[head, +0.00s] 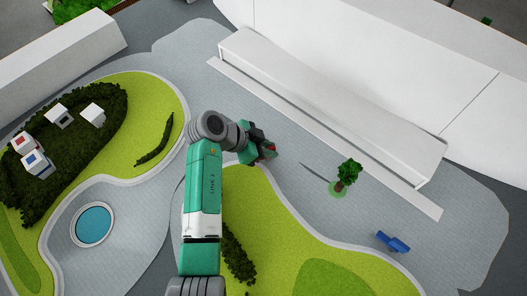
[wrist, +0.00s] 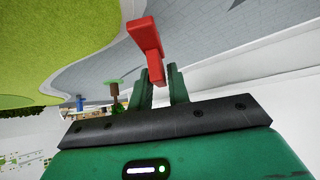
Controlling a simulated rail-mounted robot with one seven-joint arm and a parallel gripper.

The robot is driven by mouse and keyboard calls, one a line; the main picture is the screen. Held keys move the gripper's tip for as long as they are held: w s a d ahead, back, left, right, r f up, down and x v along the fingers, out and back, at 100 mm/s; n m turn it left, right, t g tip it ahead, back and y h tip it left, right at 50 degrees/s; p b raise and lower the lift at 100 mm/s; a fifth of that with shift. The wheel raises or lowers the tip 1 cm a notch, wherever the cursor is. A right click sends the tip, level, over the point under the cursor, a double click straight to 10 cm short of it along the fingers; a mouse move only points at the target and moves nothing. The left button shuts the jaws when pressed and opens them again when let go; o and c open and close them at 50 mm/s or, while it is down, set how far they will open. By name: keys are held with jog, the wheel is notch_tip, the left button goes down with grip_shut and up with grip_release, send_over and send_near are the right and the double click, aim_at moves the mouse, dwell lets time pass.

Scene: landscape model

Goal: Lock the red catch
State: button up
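The red catch (wrist: 147,42) shows in the wrist view as a bent red piece just beyond my fingers. Its lower end lies in the gap between my gripper's (wrist: 160,72) two green fingertips. The fingers stand apart, with a small gap visible on the right of the red piece; whether the left finger touches it I cannot tell. In the head view my gripper (head: 264,152) is over the paving near the tip of the lower lawn. Only a small bit of red (head: 270,147) shows there; the rest is hidden by the gripper.
A small tree (head: 347,173) and a blue bench (head: 392,242) stand on the paving to the right. A long white building (head: 330,100) lies behind. White cubes (head: 92,115) and a round pool (head: 92,224) are at left. Open paving surrounds the gripper.

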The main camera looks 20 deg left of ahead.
jog(key=shift+c, duration=0.7)
jog(key=shift+r+n+p, duration=0.15)
jog(key=shift+n+p, duration=0.25)
jog(key=shift+p, duration=0.35)
jog(key=shift+n+t+y+p, duration=0.3)
jog(key=shift+n+t+y, duration=0.1)
jog(key=shift+n+t+y+p, duration=0.3)
jog(key=shift+n+p, duration=0.2)
jog(key=shift+p, duration=0.25)
jog(key=shift+n, duration=0.3)
jog(key=shift+p, duration=0.4)
